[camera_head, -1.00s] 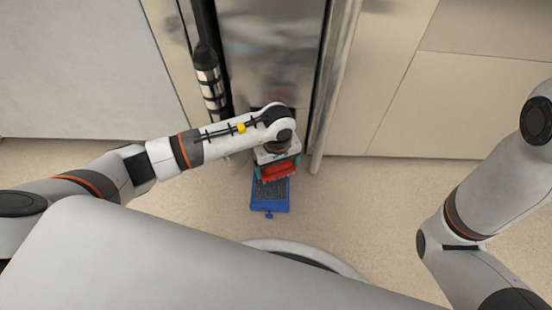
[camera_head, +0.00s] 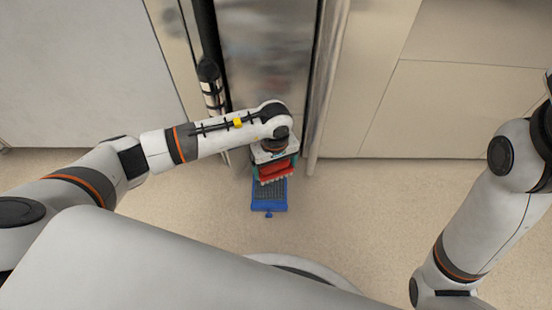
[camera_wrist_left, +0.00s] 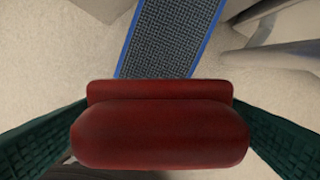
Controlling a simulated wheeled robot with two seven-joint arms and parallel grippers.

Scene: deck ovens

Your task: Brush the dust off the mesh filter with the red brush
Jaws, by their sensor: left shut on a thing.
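The mesh filter (camera_head: 269,194), a dark grey mesh in a blue frame with a small blue tab, lies on the floor in front of the steel oven. It also shows at the top of the left wrist view (camera_wrist_left: 168,38). My left gripper (camera_head: 275,172) is shut on the red brush (camera_head: 275,171), over the far part of the filter. In the left wrist view the brush (camera_wrist_left: 160,132) sits between the two green fingers. I cannot tell whether the bristles touch the mesh. My right arm shows at the right, but its gripper is out of view.
A steel oven front (camera_head: 268,60) stands just behind the filter, with a steel post (camera_head: 328,80) on its right. A dark cylinder with light bands (camera_head: 211,85) is on its left. The floor (camera_head: 370,200) to the right is clear.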

